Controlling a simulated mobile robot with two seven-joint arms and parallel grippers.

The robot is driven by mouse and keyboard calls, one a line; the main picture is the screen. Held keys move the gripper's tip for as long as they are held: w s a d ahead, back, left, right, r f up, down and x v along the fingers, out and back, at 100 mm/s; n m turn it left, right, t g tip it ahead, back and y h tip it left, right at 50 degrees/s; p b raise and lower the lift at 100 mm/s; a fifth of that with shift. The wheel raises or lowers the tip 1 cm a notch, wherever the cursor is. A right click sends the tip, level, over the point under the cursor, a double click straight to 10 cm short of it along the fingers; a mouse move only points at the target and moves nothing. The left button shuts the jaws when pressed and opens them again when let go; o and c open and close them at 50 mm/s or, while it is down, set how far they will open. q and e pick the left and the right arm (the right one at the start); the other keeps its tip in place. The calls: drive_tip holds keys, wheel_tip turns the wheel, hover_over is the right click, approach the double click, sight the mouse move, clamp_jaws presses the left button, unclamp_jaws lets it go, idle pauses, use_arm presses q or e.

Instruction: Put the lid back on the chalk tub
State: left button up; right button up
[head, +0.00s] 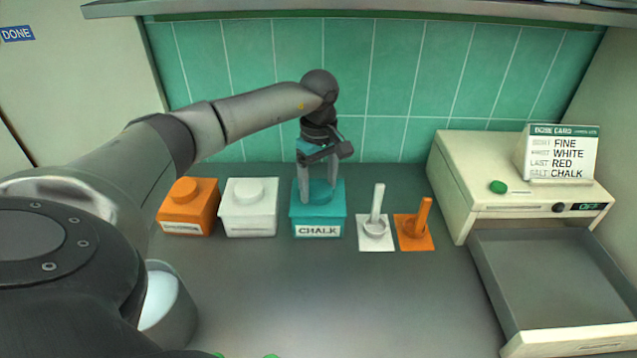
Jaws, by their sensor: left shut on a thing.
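The teal chalk tub (318,222), labelled CHALK, stands upright on the grey counter near the back wall. A teal lid with a round knob (320,192) is at the top of the tub, in line with it. I see no clear gap between lid and tub, but cannot tell whether the lid is fully seated. My left gripper (319,190) points straight down over the tub, its two fingers shut on the lid's knob. The fingers hide part of the lid. My right gripper is not in view.
A white tub (249,219) and an orange tub (190,217) stand left of the chalk tub. A white scoop (376,228) and an orange scoop (415,230) stand right. A cream machine (465,190) with an open drawer (570,345) is at far right. The front counter is mostly clear.

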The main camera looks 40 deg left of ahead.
use_arm(q)
drive_tip(key=o, duration=1.4)
wheel_tip(320, 180, up, 8)
drive_tip(key=shift+f+p, duration=0.2)
drive_tip(key=shift+p, duration=0.15)
